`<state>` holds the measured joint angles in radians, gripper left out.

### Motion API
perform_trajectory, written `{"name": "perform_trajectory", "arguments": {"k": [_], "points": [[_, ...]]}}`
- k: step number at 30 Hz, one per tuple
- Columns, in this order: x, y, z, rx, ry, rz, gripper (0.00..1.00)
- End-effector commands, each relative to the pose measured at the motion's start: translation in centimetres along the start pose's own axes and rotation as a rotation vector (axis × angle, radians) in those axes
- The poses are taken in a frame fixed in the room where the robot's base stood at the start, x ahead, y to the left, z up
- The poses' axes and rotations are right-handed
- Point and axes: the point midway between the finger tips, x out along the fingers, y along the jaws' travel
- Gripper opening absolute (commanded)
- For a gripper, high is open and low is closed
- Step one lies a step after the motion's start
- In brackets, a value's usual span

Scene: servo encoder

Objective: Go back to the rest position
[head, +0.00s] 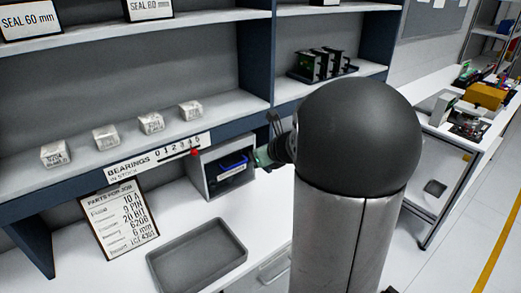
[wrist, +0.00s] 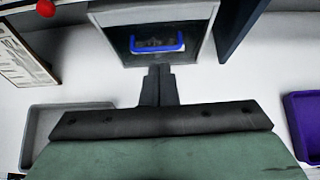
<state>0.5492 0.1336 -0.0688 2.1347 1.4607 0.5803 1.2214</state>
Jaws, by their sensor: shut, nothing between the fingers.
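My gripper (wrist: 159,77) shows in the wrist view with its two dark fingers together and nothing between them. It points at a grey open-fronted box (wrist: 150,12) that holds a blue-rimmed item (wrist: 157,46). The fingertips appear just in front of the box opening, over the white worktop. In the head view my arm's dark rounded joint hides most of the gripper. The grey box (head: 207,178) stands under the shelf, left of my arm, with the blue item (head: 233,163) inside.
An empty grey tray (head: 197,258) lies on the worktop, with a job card (head: 120,222) leaning behind it. Small boxes (head: 151,123) line the shelf above. A red ball (head: 194,152) sits on the bearings scale (head: 157,156). A purple bin (wrist: 306,125) is at right in the wrist view.

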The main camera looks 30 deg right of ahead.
Motion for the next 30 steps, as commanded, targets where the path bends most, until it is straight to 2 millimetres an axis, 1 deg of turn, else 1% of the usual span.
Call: {"name": "perform_trajectory", "arguments": {"k": [1,3,6,14,15,17,20,21,23,24,25,26,27,28,30], "points": [[-0.8,0.0,0.4,-0.001,-0.001,-0.002,0.0],[-1.6,-0.1,0.7,0.0,-0.001,-0.002,0.0],[-2.2,-0.1,0.9,0.001,0.0,-0.001,0.0],[-2.5,0.0,0.9,0.001,0.001,0.0,0.0],[-2.5,0.3,0.9,-0.013,0.003,0.006,0.0],[-2.6,2.4,0.8,-0.125,0.023,0.049,0.0],[-3.3,7.9,-0.3,-0.449,0.07,0.171,0.0],[-3.9,10.6,-1.1,-0.624,0.089,0.239,0.0],[-5.2,14.7,-2.9,-0.921,0.113,0.358,0.0],[-6.3,17.2,-4.5,-1.133,0.124,0.443,0.0],[-7.2,18.9,-5.7,-1.293,0.13,0.511,0.0],[-8.2,20.3,-7.1,-1.459,0.132,0.582,0.0],[-9.6,22.0,-9.0,-1.679,0.13,0.679,0.0],[-10.6,22.8,-10.3,-1.834,0.128,0.75,0.0],[-12.8,23.9,-13.1,-2.15,0.116,0.902,0.0]]}}
